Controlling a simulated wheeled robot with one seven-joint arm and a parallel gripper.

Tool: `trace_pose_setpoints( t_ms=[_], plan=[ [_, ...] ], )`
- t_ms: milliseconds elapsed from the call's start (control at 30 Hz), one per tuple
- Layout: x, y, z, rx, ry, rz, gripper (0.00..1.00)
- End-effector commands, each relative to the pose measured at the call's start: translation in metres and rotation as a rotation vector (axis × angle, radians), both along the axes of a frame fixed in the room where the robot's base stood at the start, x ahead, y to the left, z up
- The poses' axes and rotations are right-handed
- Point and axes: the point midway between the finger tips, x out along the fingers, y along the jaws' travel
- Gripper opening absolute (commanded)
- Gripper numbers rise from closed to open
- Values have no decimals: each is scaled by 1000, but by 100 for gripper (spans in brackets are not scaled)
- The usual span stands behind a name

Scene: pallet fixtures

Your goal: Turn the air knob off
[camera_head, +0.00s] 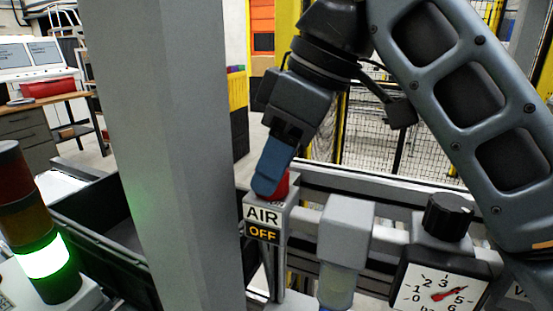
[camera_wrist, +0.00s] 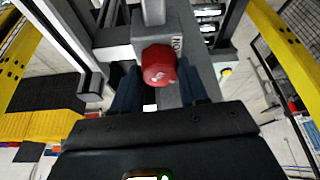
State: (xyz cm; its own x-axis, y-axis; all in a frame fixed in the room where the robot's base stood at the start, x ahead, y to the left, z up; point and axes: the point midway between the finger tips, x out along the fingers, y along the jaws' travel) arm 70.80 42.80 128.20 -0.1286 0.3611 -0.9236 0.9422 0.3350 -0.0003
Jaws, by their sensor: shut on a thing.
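The red air knob (camera_head: 282,187) sits on top of a grey block with a white "AIR" label (camera_head: 262,215) and a dark label reading "OFF" (camera_head: 262,234) in yellow. My gripper (camera_head: 268,184) reaches down to it with blue fingers, which partly hide the knob in the head view. In the wrist view the red knob (camera_wrist: 159,65) lies between the two finger ends. My gripper is shut on the knob. The knob's turned angle cannot be read clearly.
A grey pillar (camera_head: 172,150) stands left of the knob. A pressure gauge (camera_head: 440,292) with a black knob (camera_head: 448,216) is at the right, past a grey filter unit (camera_head: 345,232). A stack light (camera_head: 45,258) glows green at the left.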

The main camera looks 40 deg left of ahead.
Motion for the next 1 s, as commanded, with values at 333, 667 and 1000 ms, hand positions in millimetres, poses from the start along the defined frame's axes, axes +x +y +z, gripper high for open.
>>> trace_pose_setpoints(
  t_ms=[333,667,1000],
  plan=[
    [0,-1,0,-1,-1,-112,13],
    [0,-1,0,-1,-1,-125,13],
    [0,0,0,-1,-1,-123,61]
  ],
)
